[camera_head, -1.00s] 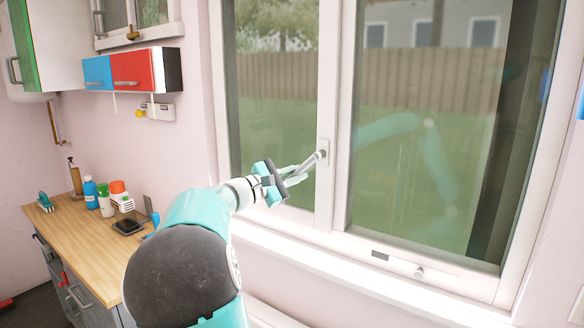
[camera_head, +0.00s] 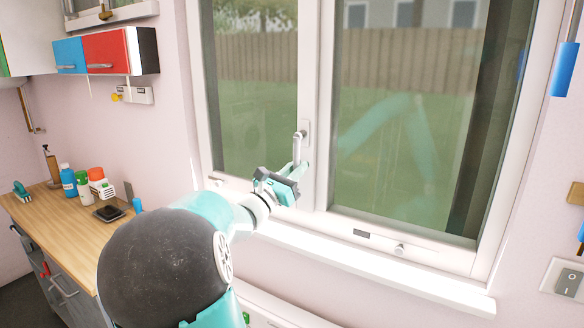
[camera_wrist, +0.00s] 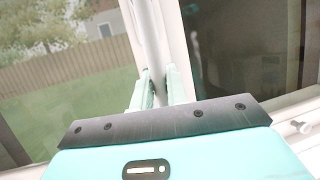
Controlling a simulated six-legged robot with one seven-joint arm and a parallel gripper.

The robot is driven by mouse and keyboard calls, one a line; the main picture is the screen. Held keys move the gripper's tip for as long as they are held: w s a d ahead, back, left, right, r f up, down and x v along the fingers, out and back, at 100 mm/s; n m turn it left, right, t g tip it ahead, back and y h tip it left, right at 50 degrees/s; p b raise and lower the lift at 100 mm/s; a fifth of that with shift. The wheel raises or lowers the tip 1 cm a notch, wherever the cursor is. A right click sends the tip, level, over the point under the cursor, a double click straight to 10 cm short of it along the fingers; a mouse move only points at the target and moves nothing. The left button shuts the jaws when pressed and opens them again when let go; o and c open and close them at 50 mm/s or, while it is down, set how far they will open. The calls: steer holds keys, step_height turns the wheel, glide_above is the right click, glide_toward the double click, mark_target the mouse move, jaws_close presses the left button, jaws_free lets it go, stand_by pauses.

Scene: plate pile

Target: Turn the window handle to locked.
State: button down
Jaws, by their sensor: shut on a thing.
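The window handle (camera_head: 298,148) is a light grey lever on the middle frame of the window (camera_head: 312,60). In the head view it hangs nearly straight down from its mount. My gripper (camera_head: 299,171) is at the handle's lower end, with its teal fingers partly hidden by the gripper body. In the wrist view the handle (camera_wrist: 150,45) runs down between the two teal fingers of my gripper (camera_wrist: 155,85), which are shut on it.
A white sill (camera_head: 375,268) runs below the window. A wooden counter (camera_head: 45,210) with bottles stands at the left. A light switch (camera_head: 568,282) is on the wall at the right. A small stay knob (camera_head: 400,249) sits on the lower frame.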

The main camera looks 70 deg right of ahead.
steer(key=shift+s+r+n, duration=0.1)
steer(key=shift+s+n, duration=0.1)
steer(key=shift+n, duration=0.1)
steer(key=c, duration=1.4)
jaws_free()
steer(key=shift+w+a, duration=0.15)
steer(key=shift+a, duration=0.1)
steer(key=v, duration=1.3)
steer(key=shift+a, duration=0.15)
